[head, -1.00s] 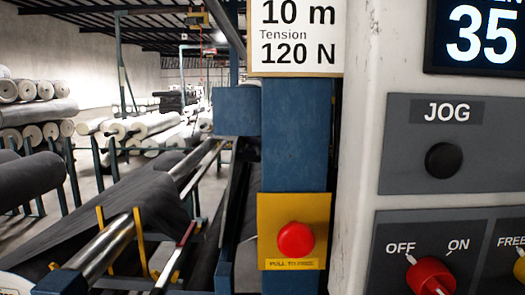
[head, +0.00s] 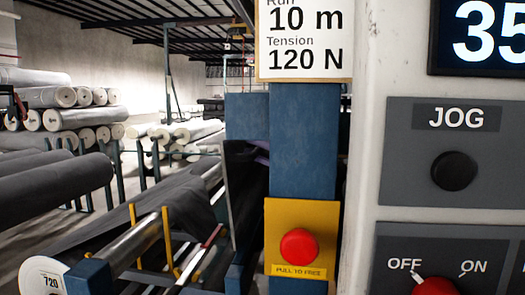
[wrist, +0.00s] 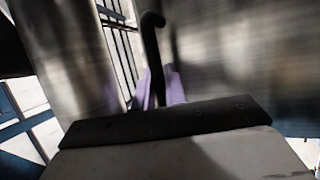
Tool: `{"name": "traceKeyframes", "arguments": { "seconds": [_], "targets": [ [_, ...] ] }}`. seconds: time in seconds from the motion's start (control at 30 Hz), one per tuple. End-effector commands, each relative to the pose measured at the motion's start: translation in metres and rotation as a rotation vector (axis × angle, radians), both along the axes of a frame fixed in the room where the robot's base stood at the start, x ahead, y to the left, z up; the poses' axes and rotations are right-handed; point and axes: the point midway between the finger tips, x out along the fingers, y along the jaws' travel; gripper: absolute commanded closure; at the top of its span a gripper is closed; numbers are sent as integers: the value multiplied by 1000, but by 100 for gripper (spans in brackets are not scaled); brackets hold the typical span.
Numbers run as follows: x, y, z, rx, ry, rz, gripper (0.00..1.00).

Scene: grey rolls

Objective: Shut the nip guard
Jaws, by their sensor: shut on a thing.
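In the wrist view a black bar with a hooked top (wrist: 153,50) stands upright between the two purple fingers of my gripper (wrist: 158,82). The fingers are shut on this bar, which looks like the nip guard's handle. A dark barred frame (wrist: 122,50) shows behind it, probably part of the nip guard; its full outline is hidden. In the head view only a small purple patch (head: 262,150), likely my gripper, shows beside the blue post (head: 303,140).
Blurred shiny metal surfaces (wrist: 235,60) stand close on the right and left in the wrist view. The head view shows a red button (head: 299,246) on a yellow plate, a control panel with a JOG button (head: 455,171), and grey rolls (head: 55,180) at left.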

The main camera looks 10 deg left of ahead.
Motion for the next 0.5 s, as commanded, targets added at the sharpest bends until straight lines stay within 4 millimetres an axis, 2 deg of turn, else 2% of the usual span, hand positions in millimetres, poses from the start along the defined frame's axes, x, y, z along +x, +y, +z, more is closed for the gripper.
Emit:
{"name": "traceKeyframes", "arguments": {
  "seconds": [0.03, 0.17, 0.5],
  "targets": [
    [0, 0, 1, 2, -1, 0, 84],
    [0, 0, 1, 1, 0, 0, 67],
    [-1, -4, -1, 1, 0, -1, 66]
  ]
}}
